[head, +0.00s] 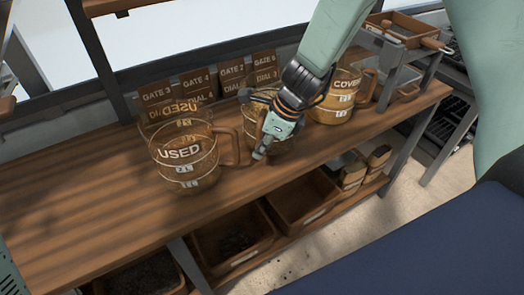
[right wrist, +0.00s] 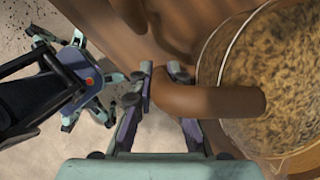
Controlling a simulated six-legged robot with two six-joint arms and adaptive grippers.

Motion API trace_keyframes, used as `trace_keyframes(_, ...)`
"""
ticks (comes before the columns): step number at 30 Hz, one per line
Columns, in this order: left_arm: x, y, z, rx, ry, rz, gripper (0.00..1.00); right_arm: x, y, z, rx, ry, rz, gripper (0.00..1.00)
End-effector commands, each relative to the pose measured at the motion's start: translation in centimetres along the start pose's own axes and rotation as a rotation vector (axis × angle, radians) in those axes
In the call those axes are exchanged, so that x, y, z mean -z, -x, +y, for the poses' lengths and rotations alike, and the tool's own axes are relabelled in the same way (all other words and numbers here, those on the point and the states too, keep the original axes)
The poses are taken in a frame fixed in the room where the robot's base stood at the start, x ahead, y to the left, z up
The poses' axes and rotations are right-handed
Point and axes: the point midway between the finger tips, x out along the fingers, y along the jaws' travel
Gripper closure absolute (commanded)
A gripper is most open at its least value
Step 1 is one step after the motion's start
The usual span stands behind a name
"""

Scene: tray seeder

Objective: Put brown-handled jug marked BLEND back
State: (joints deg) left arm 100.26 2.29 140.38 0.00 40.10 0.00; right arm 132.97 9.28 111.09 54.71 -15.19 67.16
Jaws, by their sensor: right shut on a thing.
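A clear jug with pale bands (head: 284,146) stands at the middle of the wooden bench, partly behind my right gripper (head: 264,146). Its label is hidden, so I cannot read BLEND on it. In the right wrist view, my right gripper (right wrist: 162,78) is shut on the jug's brown handle (right wrist: 220,102). The jug (right wrist: 275,75) holds speckled grain-like contents there. My left gripper cannot be made out in the head view.
A jug marked USED (head: 182,172) stands close on the left, its brown handle toward the held jug. A jug marked COVER (head: 336,106) stands close on the right. Upright GATE cards (head: 196,84) line the back. The bench's left part (head: 70,205) is clear.

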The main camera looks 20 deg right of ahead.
Motion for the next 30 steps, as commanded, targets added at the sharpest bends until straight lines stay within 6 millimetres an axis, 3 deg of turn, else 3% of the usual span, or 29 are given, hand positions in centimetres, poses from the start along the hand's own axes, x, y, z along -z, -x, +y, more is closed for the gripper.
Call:
trace_keyframes(16, 0.01, -0.66, 0.0, 0.0, 0.0, 0.0, 0.6, 0.18, -0.75, -0.18, 0.005, 0.004, -0.002, 1.0)
trace_keyframes(17, 0.01, -0.63, 0.0, 0.0, 0.0, 0.0, 0.6, 0.3, -0.82, -0.01, 0.001, 0.002, 0.0, 0.83)
trace_keyframes(24, 0.01, -0.57, 0.0, 0.0, 0.0, 0.0, 0.6, 0.27, -0.76, -0.02, 0.001, 0.002, 0.0, 0.63)
trace_keyframes(30, 0.02, -0.57, 0.0, 0.0, 0.0, 0.0, 0.6, 0.27, -0.75, -0.03, 0.001, 0.001, 0.0, 0.62)
